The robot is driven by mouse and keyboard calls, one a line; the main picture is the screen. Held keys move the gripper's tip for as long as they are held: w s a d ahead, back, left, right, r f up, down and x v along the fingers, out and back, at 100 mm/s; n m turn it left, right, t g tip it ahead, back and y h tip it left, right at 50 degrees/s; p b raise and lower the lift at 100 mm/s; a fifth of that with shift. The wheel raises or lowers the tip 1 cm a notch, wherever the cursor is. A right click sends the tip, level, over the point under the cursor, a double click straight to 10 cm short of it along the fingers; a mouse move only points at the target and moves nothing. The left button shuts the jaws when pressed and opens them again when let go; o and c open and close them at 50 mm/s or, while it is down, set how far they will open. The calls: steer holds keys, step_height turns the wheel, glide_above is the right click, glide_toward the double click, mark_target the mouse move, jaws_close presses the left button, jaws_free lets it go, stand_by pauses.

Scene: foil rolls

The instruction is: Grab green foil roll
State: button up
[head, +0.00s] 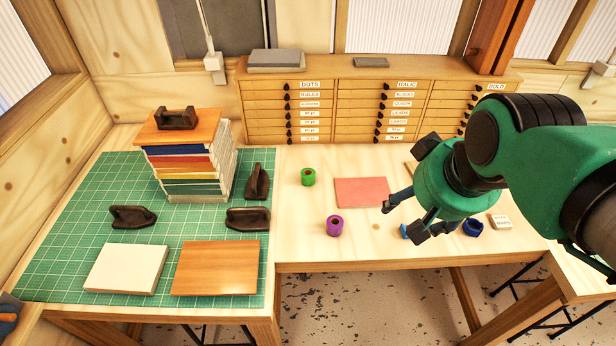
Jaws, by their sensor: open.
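The green foil roll (308,176) stands upright on the light wooden table, left of a pink sheet and right of the green cutting mat. Its dark core opening faces up. My gripper (397,220) is open above the right part of the table, to the right of the green roll and well apart from it.
A purple roll (335,226) stands in front of the green one. The pink sheet (361,192) lies flat. A blue roll (472,228) is at right. Book stack (190,165) and dark-handled blocks (257,182) occupy the mat (60,230). Drawers (310,110) line the back.

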steer(key=w+a+r+g+p, duration=0.1)
steer(key=w+a+r+p, duration=0.15)
steer(key=w, duration=1.05)
steer(key=n+g+p, duration=0.2)
steer(key=g+p, duration=0.2)
steer(key=p, duration=0.2)
glide_above(308, 173)
step_height(308, 173, down, 24)
steer(key=shift+f, duration=0.15)
steer(key=shift+f, duration=4.25)
steer(key=shift+w+f, duration=0.1)
steer(key=shift+f, duration=2.5)
